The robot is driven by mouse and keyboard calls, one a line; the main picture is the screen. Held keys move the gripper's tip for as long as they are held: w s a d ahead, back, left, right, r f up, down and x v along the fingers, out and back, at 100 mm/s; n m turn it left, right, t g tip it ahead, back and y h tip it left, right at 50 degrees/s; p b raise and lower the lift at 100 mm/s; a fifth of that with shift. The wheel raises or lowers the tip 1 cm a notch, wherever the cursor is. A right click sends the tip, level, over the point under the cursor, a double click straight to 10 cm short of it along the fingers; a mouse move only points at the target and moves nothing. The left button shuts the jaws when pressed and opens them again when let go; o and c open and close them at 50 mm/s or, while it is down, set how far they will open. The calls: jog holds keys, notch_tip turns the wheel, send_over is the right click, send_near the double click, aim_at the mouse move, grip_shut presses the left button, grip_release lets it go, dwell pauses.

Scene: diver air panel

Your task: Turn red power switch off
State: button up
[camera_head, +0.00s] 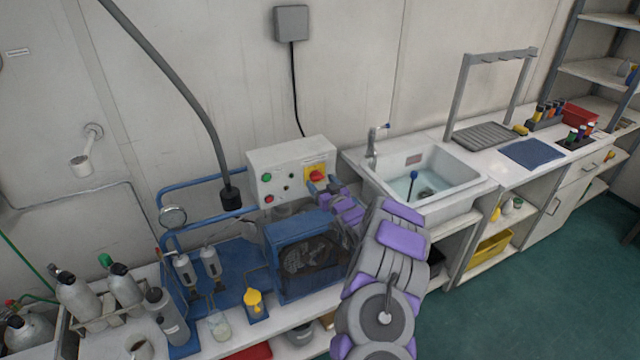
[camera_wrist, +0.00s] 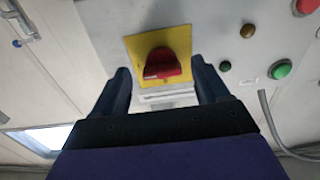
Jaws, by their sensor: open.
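The red power switch (camera_head: 317,175) is a rotary knob on a yellow plate at the right of the white control box (camera_head: 272,160). In the wrist view the red knob (camera_wrist: 162,64) sits on its yellow plate (camera_wrist: 137,46), with its grip bar lying roughly across the picture. My gripper (camera_head: 327,186) is at the box front, close to the switch. In the wrist view its two dark fingers (camera_wrist: 164,82) are apart, one to each side of the knob. I see no contact between the fingers and the knob.
Green and red buttons (camera_wrist: 281,69) sit beside the switch on the box. A blue compressor (camera_head: 290,262) stands below, near my arm. A sink (camera_head: 430,180) is to the right. Gas cylinders (camera_head: 80,295) stand at the left. A grey hose (camera_head: 185,85) hangs above left.

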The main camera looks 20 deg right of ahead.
jog(key=shift+w, duration=0.6)
jog(key=c, duration=1.1)
